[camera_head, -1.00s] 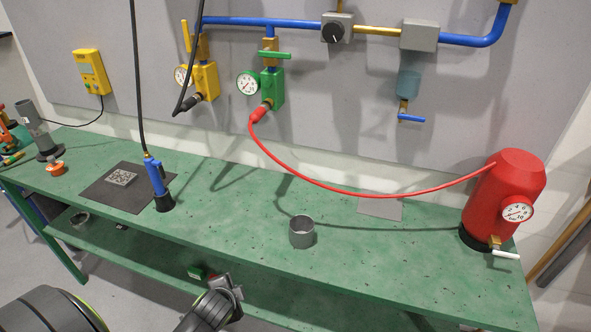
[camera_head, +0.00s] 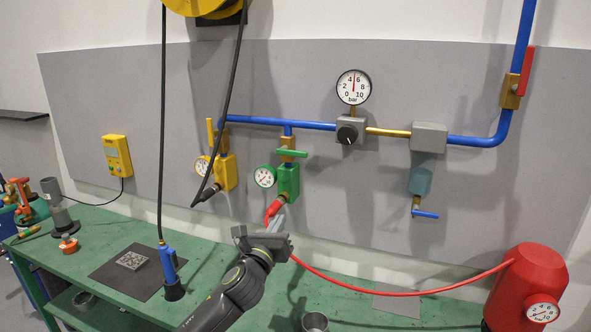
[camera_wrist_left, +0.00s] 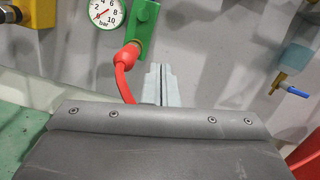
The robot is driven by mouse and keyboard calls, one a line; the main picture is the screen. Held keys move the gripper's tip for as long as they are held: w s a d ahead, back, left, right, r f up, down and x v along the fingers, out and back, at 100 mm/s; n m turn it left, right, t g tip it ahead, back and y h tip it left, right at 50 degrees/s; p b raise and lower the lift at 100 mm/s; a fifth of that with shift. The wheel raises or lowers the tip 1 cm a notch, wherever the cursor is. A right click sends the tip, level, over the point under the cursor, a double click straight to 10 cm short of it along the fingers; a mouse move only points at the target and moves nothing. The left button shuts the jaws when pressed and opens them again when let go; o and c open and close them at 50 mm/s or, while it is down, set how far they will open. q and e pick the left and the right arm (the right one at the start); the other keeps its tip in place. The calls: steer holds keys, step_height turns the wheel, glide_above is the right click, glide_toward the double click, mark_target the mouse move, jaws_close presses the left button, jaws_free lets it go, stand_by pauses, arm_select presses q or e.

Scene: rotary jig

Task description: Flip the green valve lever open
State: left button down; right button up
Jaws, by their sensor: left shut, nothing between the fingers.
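The green valve lever (camera_head: 292,154) lies level, crosswise to the pipe, above the green valve block (camera_head: 289,180) on the wall panel. The block also shows in the left wrist view (camera_wrist_left: 146,28), but the lever is out of that view. A small green-rimmed gauge (camera_head: 265,176) sits left of the block, and a red hose plug (camera_head: 275,207) is in its lower end. My left gripper (camera_head: 277,224) is shut and empty, just below the plug and lever. Its fingers (camera_wrist_left: 161,85) point up toward the panel in the left wrist view. My right gripper is not seen.
The red hose (camera_head: 380,288) runs from the green block to a red tank (camera_head: 530,285). A yellow valve block (camera_head: 226,172) with an upright lever stands left. A black cable (camera_head: 230,100) hangs near it. A blue tool (camera_head: 169,268) stands on the green bench (camera_head: 80,262).

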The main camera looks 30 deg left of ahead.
mark_target(292, 153)
arm_select(q)
steer(key=r+m, duration=0.1)
steer(key=r, duration=0.1)
steer(key=w+r+m+t, duration=0.1)
steer(key=r+m, duration=0.1)
steer(key=shift+d+r+h, duration=0.15)
steer(key=shift+h, duration=0.25)
steer(key=shift+w, duration=0.1)
steer(key=w+a+r+p, duration=0.2)
steer(key=w+r+p, duration=0.3)
steer(key=w, duration=0.4)
steer(key=shift+r+p, duration=0.4)
steer(key=shift+r, duration=0.35)
steer(key=shift+w+a+f, duration=0.1)
steer(key=shift+w, duration=0.1)
